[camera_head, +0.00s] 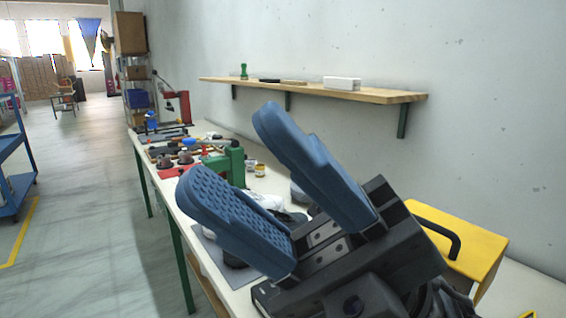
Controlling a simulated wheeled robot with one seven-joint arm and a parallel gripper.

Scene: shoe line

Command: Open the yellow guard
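My gripper (228,160) is large in the foreground, with two blue padded fingers pointing up and left. The fingers are spread apart and nothing is between them. The gripper is left of the guard and does not appear to touch the handle. My wrist hides the lower left part of the guard, so I cannot tell what it covers.
A white workbench (264,184) runs along the wall, with a green tool (236,163), small jars (260,170) and several tools. A wooden shelf (300,88) is above it. A blue cart (12,160) stands at far left. The floor (90,220) between is clear.

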